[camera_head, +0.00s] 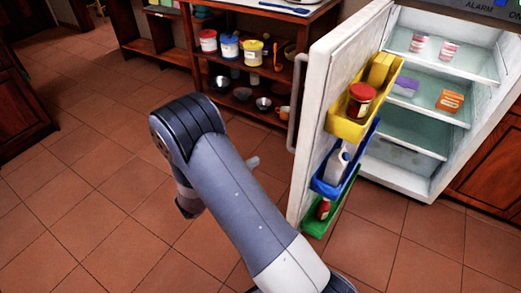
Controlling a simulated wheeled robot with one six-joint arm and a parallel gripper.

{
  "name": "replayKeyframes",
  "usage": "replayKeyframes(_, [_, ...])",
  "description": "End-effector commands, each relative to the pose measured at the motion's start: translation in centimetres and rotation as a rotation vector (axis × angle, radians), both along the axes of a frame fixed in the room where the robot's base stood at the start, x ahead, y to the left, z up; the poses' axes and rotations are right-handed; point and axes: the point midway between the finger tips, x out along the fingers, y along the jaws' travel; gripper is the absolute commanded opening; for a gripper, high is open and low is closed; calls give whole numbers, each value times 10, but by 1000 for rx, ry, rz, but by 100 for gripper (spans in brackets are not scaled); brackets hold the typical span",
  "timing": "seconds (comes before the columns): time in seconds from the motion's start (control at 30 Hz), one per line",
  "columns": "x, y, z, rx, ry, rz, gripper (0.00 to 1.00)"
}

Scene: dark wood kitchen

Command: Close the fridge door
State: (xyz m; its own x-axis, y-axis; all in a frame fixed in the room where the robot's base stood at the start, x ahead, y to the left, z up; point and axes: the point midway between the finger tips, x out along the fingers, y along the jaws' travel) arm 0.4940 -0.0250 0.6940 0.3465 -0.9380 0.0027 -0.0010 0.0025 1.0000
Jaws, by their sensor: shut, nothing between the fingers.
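The fridge (425,185) stands at the right with its white door (318,85) swung wide open toward me. The door's handle (297,100) is on its left edge. Yellow, blue and green bins on the door's inner face hold a red-lidded jar, a white bottle and other items. My arm reaches up from the bottom and bends down at its elbow. Only a small grey tip of my gripper (252,162) shows past the arm, left of the door and apart from it. It looks shut and empty; the rest is hidden behind the arm.
A wooden shelf unit (190,45) with cans and bowls stands behind, left of the door. A dark wood cabinet (20,105) is at the far left. The tiled floor (90,170) between is clear. Inside the fridge, small containers stand on glass shelves.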

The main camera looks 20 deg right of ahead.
Motion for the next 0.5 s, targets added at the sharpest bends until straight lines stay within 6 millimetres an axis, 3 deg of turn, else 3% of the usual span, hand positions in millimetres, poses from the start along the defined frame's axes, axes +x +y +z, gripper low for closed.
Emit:
replayKeyframes(0.17, [7, -21, 0, 0, 0, -5, 0])
replayKeyframes(0.5, [30, -86, 0, 1, -1, -7, 0])
